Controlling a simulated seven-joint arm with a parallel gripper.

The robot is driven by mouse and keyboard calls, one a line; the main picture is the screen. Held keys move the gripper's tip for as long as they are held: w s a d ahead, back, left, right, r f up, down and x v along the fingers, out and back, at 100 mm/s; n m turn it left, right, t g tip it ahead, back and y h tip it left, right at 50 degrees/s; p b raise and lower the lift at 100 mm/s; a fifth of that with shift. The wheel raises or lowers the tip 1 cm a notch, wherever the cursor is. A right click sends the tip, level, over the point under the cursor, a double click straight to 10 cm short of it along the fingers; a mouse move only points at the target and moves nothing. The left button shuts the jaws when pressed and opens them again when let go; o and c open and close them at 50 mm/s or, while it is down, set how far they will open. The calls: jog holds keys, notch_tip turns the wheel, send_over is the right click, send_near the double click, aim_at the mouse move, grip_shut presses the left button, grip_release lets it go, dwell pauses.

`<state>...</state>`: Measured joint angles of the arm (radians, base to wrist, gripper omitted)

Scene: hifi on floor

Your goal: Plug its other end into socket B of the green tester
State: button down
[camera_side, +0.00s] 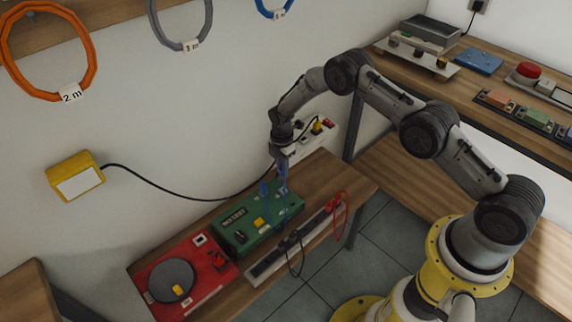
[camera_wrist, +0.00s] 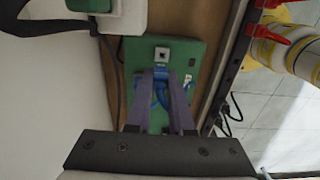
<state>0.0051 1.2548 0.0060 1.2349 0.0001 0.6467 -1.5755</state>
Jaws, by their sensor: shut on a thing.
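The green tester (camera_side: 238,222) lies on the wooden bench by the wall, with a yellow part and a dark part on its top. It also shows in the wrist view (camera_wrist: 194,50), with a pale square socket (camera_wrist: 162,54) just beyond my fingertips. I cannot read the socket's letter. My gripper (camera_side: 283,165) is above the far end of the tester, pointing down. In the wrist view my gripper (camera_wrist: 163,82) is shut on a blue cable end (camera_wrist: 160,74). Blue cable (camera_wrist: 160,97) curves below between the fingers. A blue piece (camera_side: 264,188) stands at the tester's back edge; its seating is unclear.
A red unit with a grey disc (camera_side: 171,280) stands left of the tester. A strip with red and black leads (camera_side: 270,263) runs along the bench front. A black cable (camera_side: 180,195) hangs from a yellow wall box (camera_side: 75,176) beside the bench.

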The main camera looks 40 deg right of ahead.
jog(key=shift+s+f, duration=0.15)
jog(key=shift+f, duration=0.6)
jog(key=shift+s+f, duration=0.1)
jog(key=shift+f, duration=1.8)
jog(key=shift+f, duration=1)
dwell(1.8)
jog(key=c, duration=0.7)
grip_release()
jog(key=shift+r, duration=9.4)
